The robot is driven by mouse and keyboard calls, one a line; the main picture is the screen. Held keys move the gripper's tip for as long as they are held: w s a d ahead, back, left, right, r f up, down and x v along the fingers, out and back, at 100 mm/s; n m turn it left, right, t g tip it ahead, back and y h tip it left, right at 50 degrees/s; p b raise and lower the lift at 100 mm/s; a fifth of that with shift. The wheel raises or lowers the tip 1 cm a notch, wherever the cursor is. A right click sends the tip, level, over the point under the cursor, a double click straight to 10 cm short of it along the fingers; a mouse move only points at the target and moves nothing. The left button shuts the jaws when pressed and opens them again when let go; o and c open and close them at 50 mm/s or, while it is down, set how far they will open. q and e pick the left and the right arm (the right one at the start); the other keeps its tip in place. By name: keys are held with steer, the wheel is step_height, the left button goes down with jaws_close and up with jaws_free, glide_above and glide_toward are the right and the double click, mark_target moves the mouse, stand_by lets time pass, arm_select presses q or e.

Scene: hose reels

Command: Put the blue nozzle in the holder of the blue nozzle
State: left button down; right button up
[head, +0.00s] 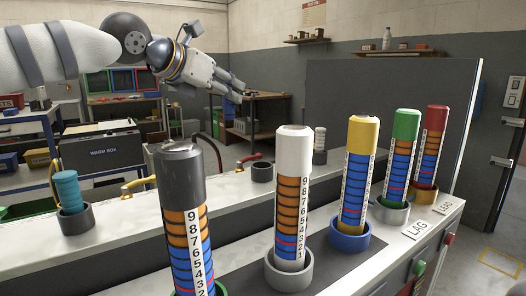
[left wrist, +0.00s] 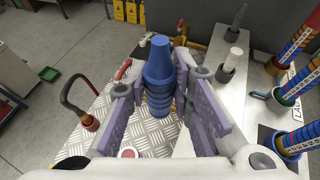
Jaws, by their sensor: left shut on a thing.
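My left gripper (head: 236,87) is raised in the air at upper centre of the head view, above and behind the bench. In the left wrist view, it is shut on the blue nozzle (left wrist: 160,60), a ribbed blue piece with a tapered top, between its purple finger pads. In the head view the nozzle is mostly hidden by the fingers. An empty dark grey ring holder (head: 262,172) stands on the back bench. I cannot tell from its look whether it belongs to the blue nozzle. My right gripper is not in view.
A teal nozzle (head: 67,188) stands in a grey holder at left. A white nozzle (head: 320,138) stands in another. Several tall numbered columns, including a white-capped one (head: 293,150) and a yellow-capped one (head: 363,135), line the front bench. Red and yellow hose handles lie along the back bench.

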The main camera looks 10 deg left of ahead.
arm_select(q)
steer(key=s+d+f, duration=0.1)
steer(key=d+f, duration=0.1)
steer(key=s+d+f+b, duration=0.1)
steer(key=d+f, duration=0.2)
steer(key=s+d+f, duration=0.1)
steer(key=d+f, duration=0.1)
steer(key=shift+s+d+f+b, duration=0.1)
steer(key=shift+d+f+b, duration=0.05)
steer(key=shift+b, duration=0.2)
steer(key=f, duration=0.1)
steer(key=f+b, duration=0.1)
steer(key=d+f, duration=0.1)
steer(key=shift+s+f+b, duration=0.3)
steer(key=shift+r, duration=0.2)
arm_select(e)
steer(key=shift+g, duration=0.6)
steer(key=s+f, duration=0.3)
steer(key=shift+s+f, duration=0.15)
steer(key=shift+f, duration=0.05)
arm_select(q)
steer(key=c, duration=1.4)
jaws_free()
